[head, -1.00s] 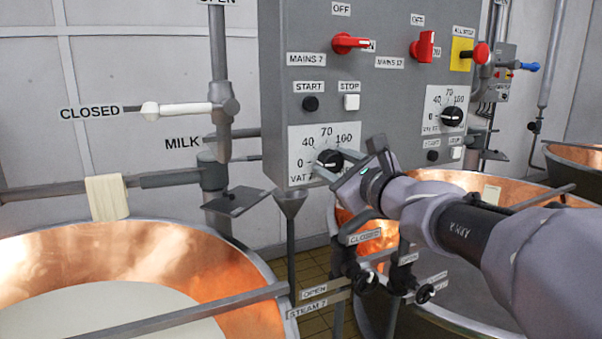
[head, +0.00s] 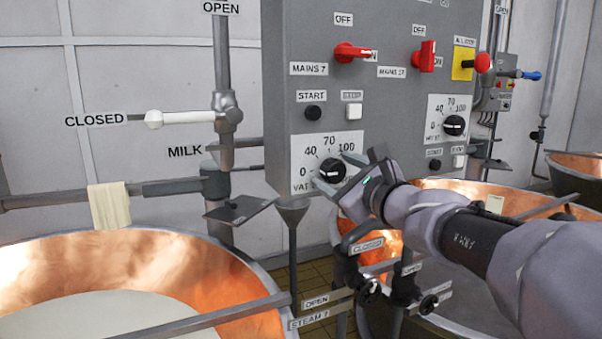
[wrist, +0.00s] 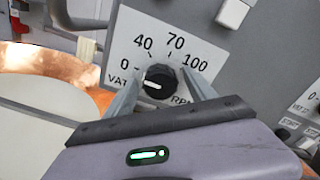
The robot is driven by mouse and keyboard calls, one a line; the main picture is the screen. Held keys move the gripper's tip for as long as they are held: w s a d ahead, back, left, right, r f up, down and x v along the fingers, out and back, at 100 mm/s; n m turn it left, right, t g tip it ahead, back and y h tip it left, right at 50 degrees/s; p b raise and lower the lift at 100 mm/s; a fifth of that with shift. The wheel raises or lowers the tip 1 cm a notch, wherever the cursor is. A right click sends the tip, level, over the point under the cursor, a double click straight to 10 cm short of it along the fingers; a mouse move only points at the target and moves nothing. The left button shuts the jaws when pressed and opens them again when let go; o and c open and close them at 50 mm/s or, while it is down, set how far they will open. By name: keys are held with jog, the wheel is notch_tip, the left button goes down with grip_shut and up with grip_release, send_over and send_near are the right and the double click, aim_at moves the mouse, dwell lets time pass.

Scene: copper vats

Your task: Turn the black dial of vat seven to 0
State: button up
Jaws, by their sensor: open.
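The black dial of vat seven (head: 332,170) sits on a white scale plate (head: 300,158) marked 0, 40, 70, 100 on the grey panel. It also shows in the wrist view (wrist: 159,81), where its white mark lies on the left side, toward the 0. My gripper (head: 329,170) is open, with one finger on each side of the dial. In the wrist view the fingers (wrist: 161,78) stand left and right of the dial with visible gaps, apart from it. The lower part of the plate is partly covered by the fingers.
Above the dial are a black start button (head: 313,112), a white stop button (head: 354,111) and a red mains 7 switch (head: 350,52). A second dial (head: 454,125) is to the right.

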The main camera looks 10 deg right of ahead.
jog(key=p+v, duration=0.2)
jog(key=v, duration=1.5)
jog(key=shift+s+p, duration=0.2)
jog(key=shift+p, duration=0.2)
jog(key=s+a+f+n+g+y, duration=0.1)
jog(key=s+a+f+n+g, duration=0.35)
jog(key=a+f, duration=0.2)
jog(key=s+a+f+n+g, duration=0.3)
jog(key=s+a+f+n, duration=0.1)
jog(key=a+f+n, duration=0.25)
jog(key=s+d+f+n+g+h, duration=0.4)
jog(key=s+f+n, duration=0.4)
jog(key=f+n, duration=0.1)
jog(key=shift+s+f+n+h, duration=0.3)
jog(key=shift+s+f+n, duration=0.1)
jog(key=shift+n, duration=0.2)
